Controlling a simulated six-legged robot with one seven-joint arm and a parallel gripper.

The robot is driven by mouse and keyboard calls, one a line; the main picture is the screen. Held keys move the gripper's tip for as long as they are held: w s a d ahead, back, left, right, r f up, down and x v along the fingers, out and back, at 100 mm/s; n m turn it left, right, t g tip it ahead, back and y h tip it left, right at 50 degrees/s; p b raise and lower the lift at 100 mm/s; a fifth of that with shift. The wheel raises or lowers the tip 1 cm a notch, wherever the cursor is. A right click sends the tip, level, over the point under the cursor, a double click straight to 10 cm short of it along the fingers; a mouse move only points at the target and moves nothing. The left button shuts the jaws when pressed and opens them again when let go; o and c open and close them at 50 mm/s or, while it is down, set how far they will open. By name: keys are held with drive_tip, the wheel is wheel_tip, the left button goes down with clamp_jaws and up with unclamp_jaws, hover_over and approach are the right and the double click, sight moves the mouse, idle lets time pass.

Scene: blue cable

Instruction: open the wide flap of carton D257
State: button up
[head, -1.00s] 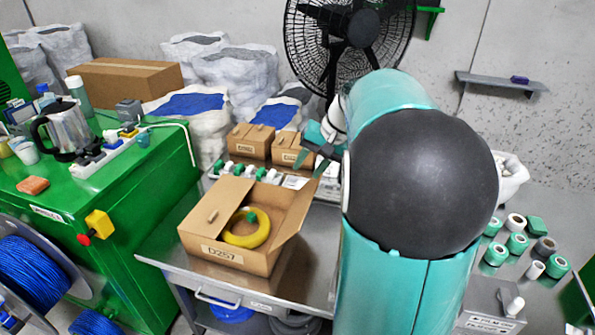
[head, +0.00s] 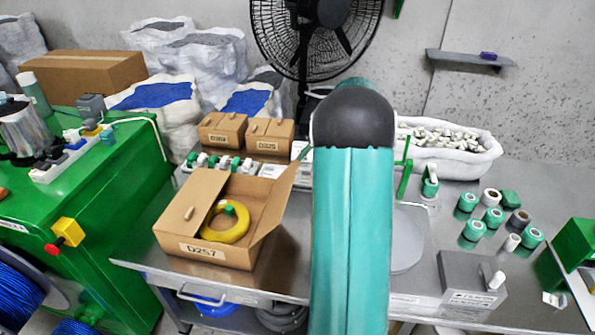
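Carton D257 (head: 232,253) sits on the steel table in the head view, its label facing front. A yellow cable coil (head: 228,226) with a green piece shows inside. The left flap (head: 206,190), with a small tan peg (head: 189,213) on it, lies over the left part of the opening. The right flap (head: 274,210) stands up and leans outward to the right. My gripper is mostly hidden behind my arm; only a small teal tip (head: 304,154) shows by the top corner of the right flap. I cannot tell whether it touches.
Two small closed cartons (head: 222,131) (head: 270,139) stand behind D257, with a row of white and green spools (head: 218,162) between. A grey box (head: 468,281), several tape rolls (head: 493,218) and a white sack (head: 445,150) are at right. A green cabinet (head: 90,215) is at left.

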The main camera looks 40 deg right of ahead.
drive_tip(key=x, duration=0.7)
drive_tip(key=shift+w, duration=0.1)
clamp_jaws()
